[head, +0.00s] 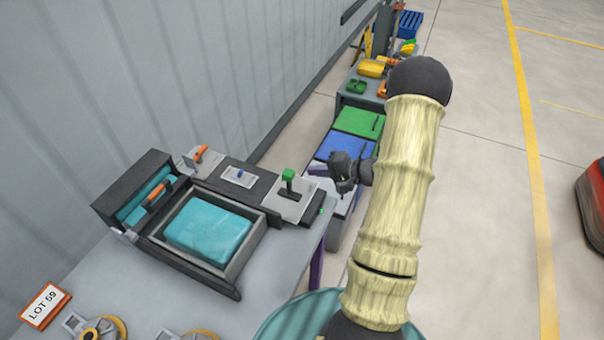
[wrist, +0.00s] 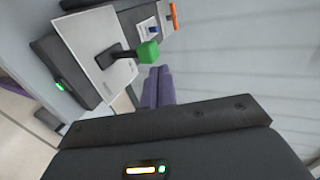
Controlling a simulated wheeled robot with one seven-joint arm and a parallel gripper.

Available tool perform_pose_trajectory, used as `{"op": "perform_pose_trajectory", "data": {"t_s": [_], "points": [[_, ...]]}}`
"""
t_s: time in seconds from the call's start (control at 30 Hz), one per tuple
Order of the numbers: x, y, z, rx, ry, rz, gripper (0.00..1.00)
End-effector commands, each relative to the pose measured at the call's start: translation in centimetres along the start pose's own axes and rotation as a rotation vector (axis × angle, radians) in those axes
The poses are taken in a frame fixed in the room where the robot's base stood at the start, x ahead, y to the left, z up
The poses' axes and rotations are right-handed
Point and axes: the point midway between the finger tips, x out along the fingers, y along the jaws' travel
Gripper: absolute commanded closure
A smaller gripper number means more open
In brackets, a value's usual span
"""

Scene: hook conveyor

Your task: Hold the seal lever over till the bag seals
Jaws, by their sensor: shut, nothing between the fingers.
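The seal lever (head: 289,187) is a dark stick with a green knob, standing on a pale plate at the right end of the sealing machine (head: 240,200). In the wrist view the lever's green knob (wrist: 148,52) shows just beyond my fingertips, its stick slanting away to the left. My gripper (head: 336,182) is to the right of the lever in the head view. Its purple fingers (wrist: 159,72) are together and empty; I cannot tell whether they touch the knob. The teal bag (head: 210,231) lies flat in the machine's tray.
A small green light (wrist: 60,86) shows on the machine's side. Green (head: 358,121) and blue (head: 345,151) bins stand beyond my gripper. Open floor lies to the right.

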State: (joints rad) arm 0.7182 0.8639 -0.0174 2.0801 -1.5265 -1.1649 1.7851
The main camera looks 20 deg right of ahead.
Motion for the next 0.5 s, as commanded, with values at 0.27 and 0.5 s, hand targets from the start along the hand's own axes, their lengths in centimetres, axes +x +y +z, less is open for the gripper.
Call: {"op": "perform_pose_trajectory", "data": {"t_s": [0.27,0.5], "points": [[-2.9,-0.2,0.0,0.002,0.002,0.000,1.00],[-2.8,-0.2,0.0,0.001,0.000,0.001,1.00]]}}
